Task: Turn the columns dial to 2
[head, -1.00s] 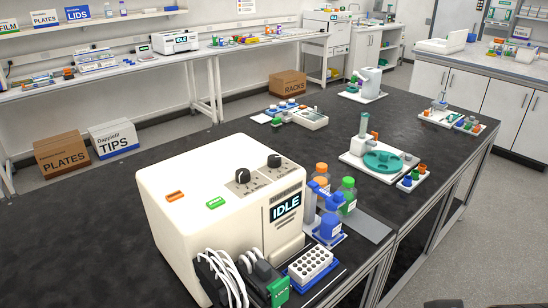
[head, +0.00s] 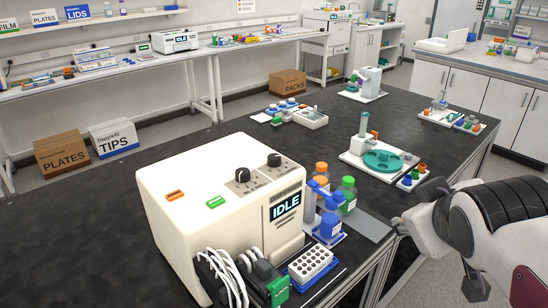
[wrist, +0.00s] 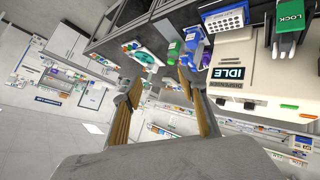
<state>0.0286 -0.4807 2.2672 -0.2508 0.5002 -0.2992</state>
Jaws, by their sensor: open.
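A cream dispenser (head: 190,215) with an IDLE screen (head: 286,207) stands on the black bench. Its sloped top carries two black dials, a left one (head: 242,175) and a right one (head: 274,160); their labels and settings are too small to read, so I cannot tell which is the columns dial. In the head view my arm is at the right edge, well away from the dials.
Bottles with orange, green and blue caps (head: 322,188) stand right of the dispenser. A white tube rack (head: 311,262) and a green LOCK tab (head: 279,291) are at its front. A green round rotor device (head: 382,160) is farther back. The bench left of the dispenser is clear.

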